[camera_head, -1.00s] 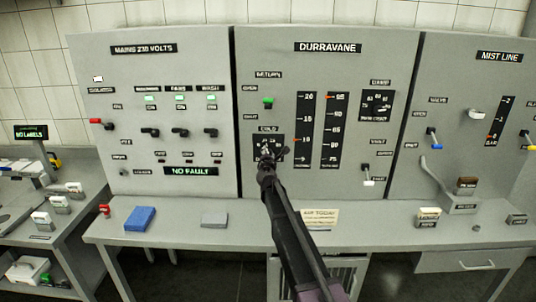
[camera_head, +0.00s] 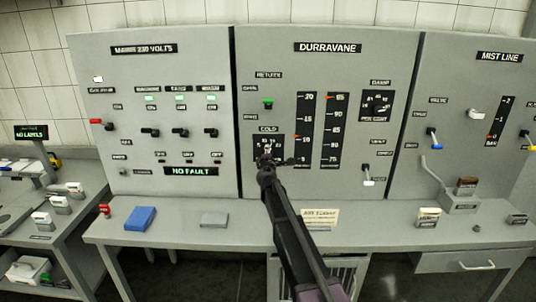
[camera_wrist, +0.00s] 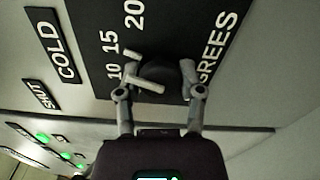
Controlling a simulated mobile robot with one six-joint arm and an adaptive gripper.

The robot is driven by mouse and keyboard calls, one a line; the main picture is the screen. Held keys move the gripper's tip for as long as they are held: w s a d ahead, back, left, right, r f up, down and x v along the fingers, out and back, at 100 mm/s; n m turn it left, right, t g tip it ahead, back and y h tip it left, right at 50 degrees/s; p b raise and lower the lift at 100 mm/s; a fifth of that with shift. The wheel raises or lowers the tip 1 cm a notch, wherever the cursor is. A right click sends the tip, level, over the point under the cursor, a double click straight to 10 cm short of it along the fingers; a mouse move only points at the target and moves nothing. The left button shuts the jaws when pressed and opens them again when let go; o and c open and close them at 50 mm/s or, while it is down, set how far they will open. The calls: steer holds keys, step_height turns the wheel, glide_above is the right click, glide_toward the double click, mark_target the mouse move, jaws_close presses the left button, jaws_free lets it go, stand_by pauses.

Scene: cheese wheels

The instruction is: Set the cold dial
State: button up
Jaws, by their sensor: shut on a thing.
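The cold dial is a dark round knob (camera_wrist: 160,70) on a black plate (camera_head: 274,139) under the COLD label, on the DURRAVANE panel. The wrist view shows the numbers 10, 15 and 20 and part of the word DEGREES on the plate. My gripper (camera_wrist: 157,76) is shut on the knob, with one finger at each side. A pale bar (camera_wrist: 146,83) lies across the knob's near left side; I cannot tell surely which number it points to. In the head view my gripper (camera_head: 271,163) and arm cover the lower part of the dial.
Right of the dial are two vertical gauges (camera_head: 306,130) and a DAMP dial (camera_head: 377,104). A green-tipped lever (camera_head: 268,103) is above, and a white-tipped lever (camera_head: 368,182) is at lower right. The bench (camera_head: 260,209) holds a blue block (camera_head: 140,218) and a card (camera_head: 320,218).

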steer(key=shift+w, duration=0.1)
steer(key=o, duration=1.2)
steer(key=shift+c, duration=0.2)
steer(key=shift+s, duration=0.2)
steer(key=s, duration=1.1)
steer(key=shift+s, duration=0.35)
